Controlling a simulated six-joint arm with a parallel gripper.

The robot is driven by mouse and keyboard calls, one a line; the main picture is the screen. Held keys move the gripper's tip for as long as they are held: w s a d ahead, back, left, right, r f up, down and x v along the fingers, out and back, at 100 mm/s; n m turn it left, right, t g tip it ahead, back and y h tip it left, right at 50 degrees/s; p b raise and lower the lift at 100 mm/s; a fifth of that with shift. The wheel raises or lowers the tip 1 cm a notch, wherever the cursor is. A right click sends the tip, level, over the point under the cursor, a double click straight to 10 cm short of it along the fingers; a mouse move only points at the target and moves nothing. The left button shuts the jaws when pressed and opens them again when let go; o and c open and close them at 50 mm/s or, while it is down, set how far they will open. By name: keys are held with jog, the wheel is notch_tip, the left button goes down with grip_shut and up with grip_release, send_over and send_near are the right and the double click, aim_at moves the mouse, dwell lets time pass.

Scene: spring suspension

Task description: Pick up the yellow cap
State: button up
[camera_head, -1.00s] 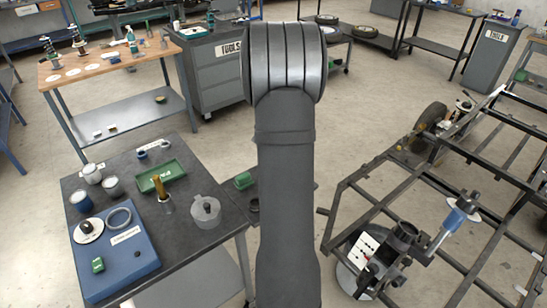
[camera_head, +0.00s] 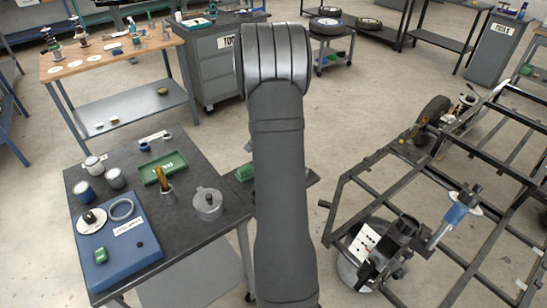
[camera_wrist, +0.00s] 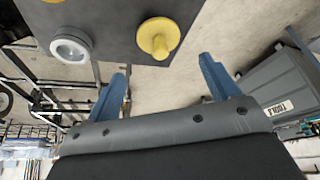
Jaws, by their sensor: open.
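The yellow cap (camera_wrist: 158,38) shows in the wrist view, a round yellow piece with a raised knob, near the edge of a dark grey surface (camera_wrist: 112,22). My gripper (camera_wrist: 165,88) shows there as two blue fingers spread wide apart, with nothing between them. The cap lies beyond the fingertips, roughly in line with the gap, and is not touched. In the head view my arm fills the middle; my gripper is not visible there, and I cannot pick out the cap.
A white ringed part (camera_wrist: 71,47) sits left of the cap. A grey tool cabinet (camera_wrist: 285,85) stands right of my fingers. In the head view, a dark table (camera_head: 200,165) with a blue tray (camera_head: 115,265) stands left, and a black metal frame (camera_head: 375,178) right.

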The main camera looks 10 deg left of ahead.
jog(key=shift+s+a+x, duration=0.1)
jog(key=shift+s+x, duration=0.05)
jog(key=shift+x, duration=1.35)
jog(key=shift+s+a+x, duration=0.1)
jog(key=shift+x, duration=1.4)
jog(key=shift+f, duration=0.15)
jog(key=c, duration=1)
